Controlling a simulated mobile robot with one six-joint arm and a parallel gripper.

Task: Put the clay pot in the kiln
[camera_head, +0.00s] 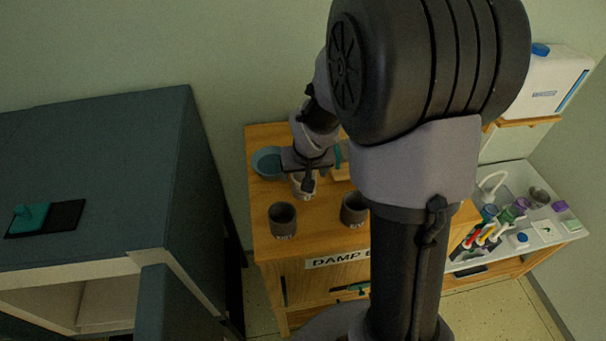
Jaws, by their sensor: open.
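A wooden cabinet (262,243) labelled "DAMP B…" stands in the middle, the label partly hidden by my arm. Two dark grey pots with small labels stand upright on its top, one at the left (283,219) and one at the right (354,209). A paler pot (298,189) stands behind them, under my gripper. My gripper (307,186) is open and points down at this paler pot; I cannot tell whether the fingers touch it. The dark blue-green kiln (120,170) is at the left, with its pale inside (106,302) showing and its door (172,300) open.
A blue bowl (267,162) sits at the cabinet's back left. A teal tool (30,216) lies on a black pad on the kiln top. A sink counter (525,221) with bottles and tools is at the right. A narrow floor gap separates kiln and cabinet.

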